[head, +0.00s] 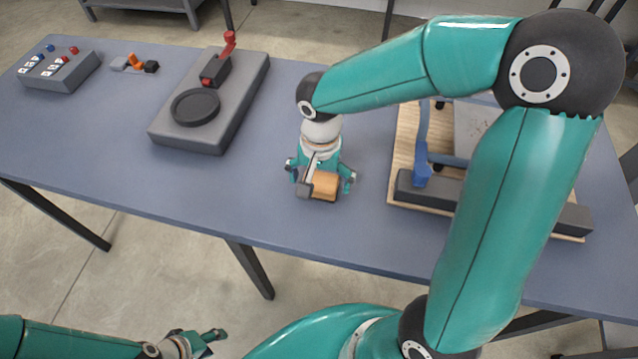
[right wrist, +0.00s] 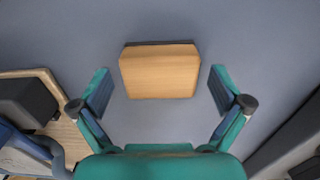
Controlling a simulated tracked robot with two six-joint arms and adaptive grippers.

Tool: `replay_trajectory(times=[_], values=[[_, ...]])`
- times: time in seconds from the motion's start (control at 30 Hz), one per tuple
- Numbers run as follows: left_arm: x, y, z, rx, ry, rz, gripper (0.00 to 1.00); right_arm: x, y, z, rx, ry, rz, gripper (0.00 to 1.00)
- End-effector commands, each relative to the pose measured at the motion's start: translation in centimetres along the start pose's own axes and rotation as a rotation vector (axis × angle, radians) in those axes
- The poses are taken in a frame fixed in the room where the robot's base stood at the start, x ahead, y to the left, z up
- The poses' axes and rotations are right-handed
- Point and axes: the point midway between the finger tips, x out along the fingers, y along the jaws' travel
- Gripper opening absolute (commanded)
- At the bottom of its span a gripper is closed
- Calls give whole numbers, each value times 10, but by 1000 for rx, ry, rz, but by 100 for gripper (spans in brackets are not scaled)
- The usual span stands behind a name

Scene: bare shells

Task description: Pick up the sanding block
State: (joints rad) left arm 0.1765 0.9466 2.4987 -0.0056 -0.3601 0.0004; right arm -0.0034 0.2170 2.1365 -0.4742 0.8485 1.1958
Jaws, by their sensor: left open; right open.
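The sanding block (head: 326,187), a tan wooden block with a dark layer along one edge, lies on the blue-grey table. In the right wrist view the block (right wrist: 160,72) sits ahead, roughly centred between the two fingers, with a gap on each side. My right gripper (head: 320,177) is open, pointing down at the block, with its fingers on either side; it also shows in the right wrist view (right wrist: 158,90). Part of the block is hidden by the gripper in the head view. My left gripper (head: 208,342) is open and empty, low in front of the table.
A wooden board (head: 402,150) with a dark bar and a blue handle (head: 422,150) lies right of the block. A grey fixture (head: 238,100) with a red handle is to the left. A button box (head: 60,75) and small orange-black part (head: 135,63) lie far left. Table around the block is clear.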

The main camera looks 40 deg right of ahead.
Motion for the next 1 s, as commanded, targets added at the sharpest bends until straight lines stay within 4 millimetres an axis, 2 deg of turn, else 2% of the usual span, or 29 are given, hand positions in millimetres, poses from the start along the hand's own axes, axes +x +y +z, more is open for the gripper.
replay_trajectory(times=[0.1,0.3,0.67,1.0], values=[[0,0,0,0,0,0,46,7,0,0,1,-1,0,100],[0,0,0,0,0,0,46,7,0,0,1,-1,-1,100],[0,0,0,0,0,0,46,6,0,0,1,0,-2,40],[0,0,0,0,0,0,46,4,0,0,1,1,-2,38]])
